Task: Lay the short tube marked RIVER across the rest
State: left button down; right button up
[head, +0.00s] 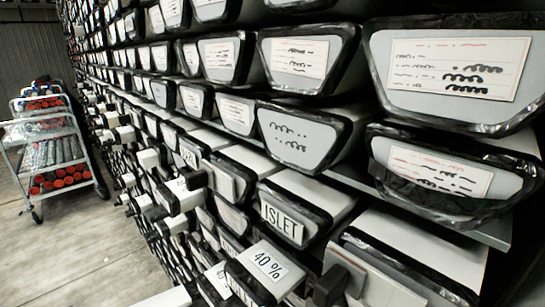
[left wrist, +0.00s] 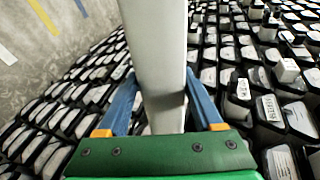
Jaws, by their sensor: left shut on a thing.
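In the left wrist view my left gripper (left wrist: 159,85), with blue fingers and a green palm, is shut on a long pale grey piece (left wrist: 153,40), which looks like a tube. It runs from the palm out past the top edge of the view. No marking shows on the side I see, so I cannot tell whether it is the one marked RIVER. I cannot make out a rest in either view. My right gripper is not in view.
A rack of boxed, labelled core ends (head: 300,60) fills the right of the head view. One label reads ISLET (head: 282,222), another 40 % (head: 268,264). A white trolley (head: 18,135) with red-capped tubes stands at left on bare floor (head: 75,255).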

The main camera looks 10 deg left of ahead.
pick_arm(q)
notch_tip(320, 180, up, 10)
jog(key=p, duration=0.7)
jog(key=shift+f+p, duration=0.15)
jog(key=shift+p, duration=0.15)
notch_tip(320, 180, up, 6)
jog(key=shift+f, duration=0.2)
